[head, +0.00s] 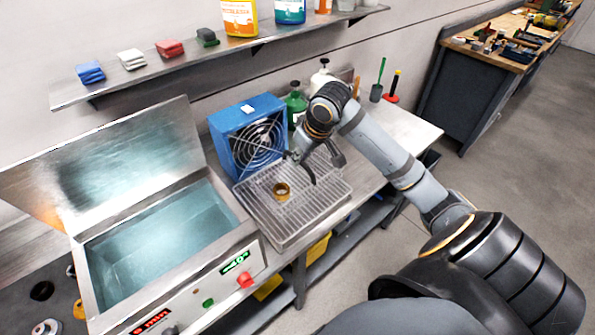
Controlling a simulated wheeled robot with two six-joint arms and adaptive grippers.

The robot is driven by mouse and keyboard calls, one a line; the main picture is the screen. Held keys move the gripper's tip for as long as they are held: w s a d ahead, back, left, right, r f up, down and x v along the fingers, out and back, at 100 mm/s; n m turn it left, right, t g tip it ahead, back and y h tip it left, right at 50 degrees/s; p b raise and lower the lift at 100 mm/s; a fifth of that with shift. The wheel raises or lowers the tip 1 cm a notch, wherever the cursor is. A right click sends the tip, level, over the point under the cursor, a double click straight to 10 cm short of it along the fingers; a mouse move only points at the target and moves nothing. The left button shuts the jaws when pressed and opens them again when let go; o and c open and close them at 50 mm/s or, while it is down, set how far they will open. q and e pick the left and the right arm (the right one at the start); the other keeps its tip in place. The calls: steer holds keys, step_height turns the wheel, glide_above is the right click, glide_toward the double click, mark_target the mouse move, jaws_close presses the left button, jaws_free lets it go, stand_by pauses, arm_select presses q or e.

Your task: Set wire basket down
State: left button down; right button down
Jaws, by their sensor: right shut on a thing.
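The wire basket (306,199) shows as a pale grey wire mesh over a shallow metal tray (285,238) on the bench. Its outline blends with the tray, so I cannot tell whether it touches the tray or hangs just above. A brass-coloured ring (282,190) lies within the mesh area. My right gripper (312,172) reaches down at the back of the mesh, its dark fingers shut on the wire basket; the exact grip point is hard to make out. My left gripper is not in view.
A blue fan unit (232,136) stands close behind the tray. An open-lidded bath (160,245) with liquid is at the left. Green (295,103) and white (322,76) bottles stand behind my right wrist. A shelf (215,52) runs above. Bare bench (408,128) lies to the right.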

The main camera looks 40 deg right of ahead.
steer(key=shift+w+d+f, duration=0.1)
steer(key=shift+f, duration=0.6)
step_height(320, 180, down, 3)
steer(key=shift+f+p, duration=0.1)
steer(key=shift+p, duration=0.2)
steer(key=c, duration=1.4)
jaws_free()
steer(key=shift+o, duration=0.2)
